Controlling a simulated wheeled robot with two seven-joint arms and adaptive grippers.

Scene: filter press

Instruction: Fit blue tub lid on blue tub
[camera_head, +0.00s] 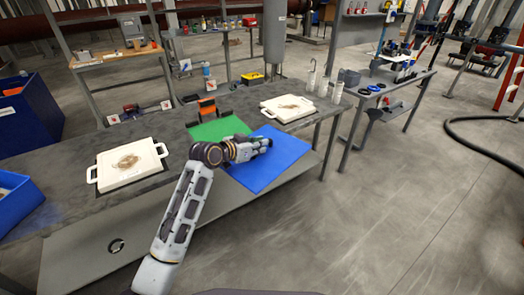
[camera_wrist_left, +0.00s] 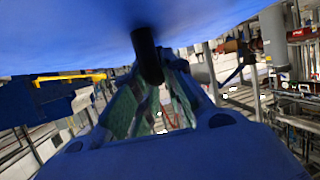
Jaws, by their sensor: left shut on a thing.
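The blue tub lid (camera_head: 272,172) is a flat blue panel by the front edge of the grey table, partly beyond that edge. My left gripper (camera_head: 262,143) is over it, shut on the lid. In the left wrist view the lid (camera_wrist_left: 80,30) fills the top, with a dark, post-like part at the gripper fingers (camera_wrist_left: 150,80). A blue tub (camera_head: 15,208) is cut off at the left picture edge; its top is open and something pale shows inside. The lid is well to the right of it. My right gripper is not in view.
White trays with brown residue stand left (camera_head: 128,163) and right (camera_head: 290,108) on the table. A green mat (camera_head: 218,128) and an orange-black item (camera_head: 207,108) are behind the lid. A larger dark blue bin (camera_head: 35,125) stands at the far left. Open floor lies right.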

